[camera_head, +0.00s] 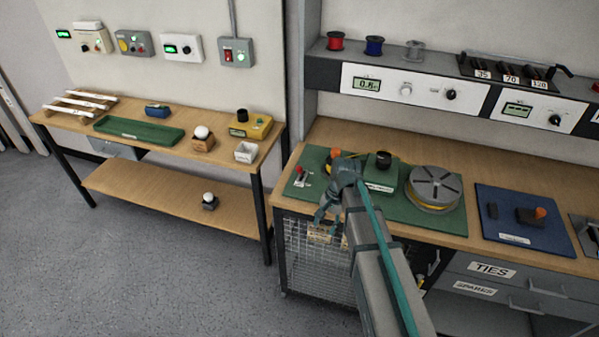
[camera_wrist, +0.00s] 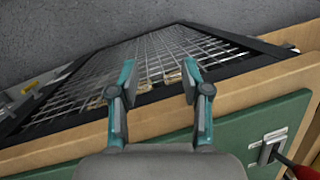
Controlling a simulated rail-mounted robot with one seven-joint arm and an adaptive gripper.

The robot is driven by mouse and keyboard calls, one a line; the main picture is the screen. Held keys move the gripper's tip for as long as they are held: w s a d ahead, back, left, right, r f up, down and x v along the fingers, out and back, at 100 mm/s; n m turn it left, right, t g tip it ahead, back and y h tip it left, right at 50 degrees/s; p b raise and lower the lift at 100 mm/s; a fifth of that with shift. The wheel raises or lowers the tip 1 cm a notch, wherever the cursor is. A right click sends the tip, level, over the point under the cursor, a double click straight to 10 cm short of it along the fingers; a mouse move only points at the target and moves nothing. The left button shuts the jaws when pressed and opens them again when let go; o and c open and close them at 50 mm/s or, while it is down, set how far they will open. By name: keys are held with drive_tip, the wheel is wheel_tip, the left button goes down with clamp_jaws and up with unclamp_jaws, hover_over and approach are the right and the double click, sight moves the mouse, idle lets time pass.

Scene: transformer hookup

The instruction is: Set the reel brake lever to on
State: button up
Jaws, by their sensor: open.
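A small lever with a red handle on a pale metal plate (camera_head: 301,175) stands at the left end of the green mat (camera_head: 405,212). In the wrist view its plate (camera_wrist: 270,148) is at the lower right, with part of the red handle (camera_wrist: 306,172) cut off by the picture's edge. No on or off marking is readable. The grey cable reel (camera_head: 434,184) sits at the mat's right end. My gripper (camera_head: 329,219) is open and empty, in front of the bench edge. In the wrist view its spread fingers (camera_wrist: 158,82) are to the left of the lever, touching nothing visible.
A green box with a black knob (camera_head: 382,172) and an orange-topped item (camera_head: 334,158) stand on the mat near my arm. A wire mesh cage (camera_head: 300,255) is below the bench edge. A blue mat (camera_head: 523,222) lies to the right. Floor at left is clear.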

sight(299, 169)
drive_tip(key=w+a+r+b, duration=0.1)
drive_tip(key=w+r, duration=0.2)
drive_tip(key=w+a+r+m+t+b, duration=0.1)
drive_tip(key=w+a+r, duration=0.1)
drive_tip(key=w+r, duration=0.2)
drive_tip(key=w+a+r+m+t+b, duration=0.1)
drive_tip(key=w+a+r+b, duration=0.1)
drive_tip(key=w+r, duration=0.1)
drive_tip(key=shift+w+r, duration=0.2)
drive_tip(key=shift+r, duration=0.05)
drive_tip(key=w+a+r+m+t+b, duration=0.1)
drive_tip(key=w+a+r+b, duration=0.2)
drive_tip(key=r, duration=0.5)
drive_tip(key=p+x, duration=0.1)
drive_tip(key=x, duration=0.2)
drive_tip(key=p+x, duration=0.1)
drive_tip(key=x, duration=0.3)
drive_tip(key=w+p+x, duration=0.1)
drive_tip(key=x, duration=0.2)
drive_tip(key=shift+w+d+f, duration=0.1)
drive_tip(key=shift+d+f, duration=0.05)
drive_tip(key=shift+f, duration=0.15)
clamp_jaws()
